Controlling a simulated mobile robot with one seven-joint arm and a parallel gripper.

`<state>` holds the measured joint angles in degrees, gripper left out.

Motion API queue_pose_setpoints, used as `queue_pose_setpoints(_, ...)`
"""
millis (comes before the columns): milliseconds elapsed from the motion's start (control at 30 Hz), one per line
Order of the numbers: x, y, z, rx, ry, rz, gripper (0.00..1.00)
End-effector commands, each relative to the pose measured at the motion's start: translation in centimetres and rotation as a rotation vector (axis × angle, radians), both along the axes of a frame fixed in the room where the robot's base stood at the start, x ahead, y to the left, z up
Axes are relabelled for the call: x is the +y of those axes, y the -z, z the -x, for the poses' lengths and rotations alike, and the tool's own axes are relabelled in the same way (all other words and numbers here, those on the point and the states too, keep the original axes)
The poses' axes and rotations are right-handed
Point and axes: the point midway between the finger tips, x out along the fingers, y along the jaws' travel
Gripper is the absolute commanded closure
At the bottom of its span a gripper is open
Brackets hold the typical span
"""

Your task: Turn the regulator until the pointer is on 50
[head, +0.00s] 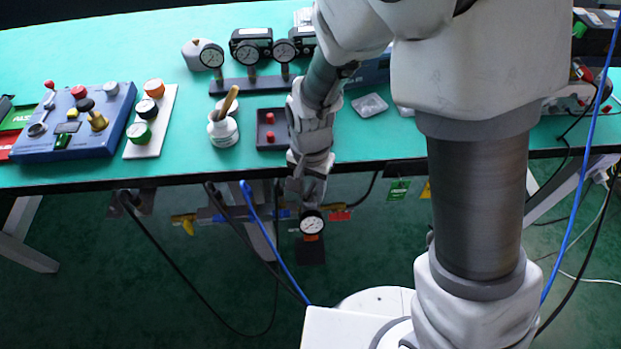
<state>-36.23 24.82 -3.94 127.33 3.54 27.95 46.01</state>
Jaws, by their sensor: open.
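A round white gauge (312,224) with a black rim faces up just below the bench's front edge. Its pointer is too small to read. An orange-red label (312,238) and a dark plate (311,252) show just below it. My gripper (306,190) hangs over the bench edge, right above the gauge in the picture, with its jaws open. The regulator's knob is not visible; my gripper covers the area behind the gauge. I cannot tell whether the fingers touch anything.
The green bench (180,170) holds a blue control box (75,125), a white button panel (150,120), a bottle with a brush (222,128), a dark tray (270,140) and several gauges at the back. Yellow-handled fittings (187,226) and hoses hang below the edge.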

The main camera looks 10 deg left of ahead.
Motion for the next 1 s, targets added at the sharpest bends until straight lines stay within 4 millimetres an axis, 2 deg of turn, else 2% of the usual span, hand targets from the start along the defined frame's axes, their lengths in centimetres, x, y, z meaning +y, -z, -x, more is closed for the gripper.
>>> queue_pose_setpoints(167, 0.1, -2.2, -0.1, -0.003, 0.000, -0.002, 0.57)
queue_pose_setpoints(500, 0.1, -10.5, -0.1, -0.005, 0.000, -0.004, 0.57)
queue_pose_setpoints(700, 0.0, -14.7, -0.1, -0.004, 0.000, -0.003, 0.57)
queue_pose_setpoints(833, 0.0, -16.4, -0.1, -0.003, 0.001, -0.002, 0.57)
queue_pose_setpoints(1000, 0.0, -17.3, 0.0, -0.001, 0.001, -0.001, 0.57)
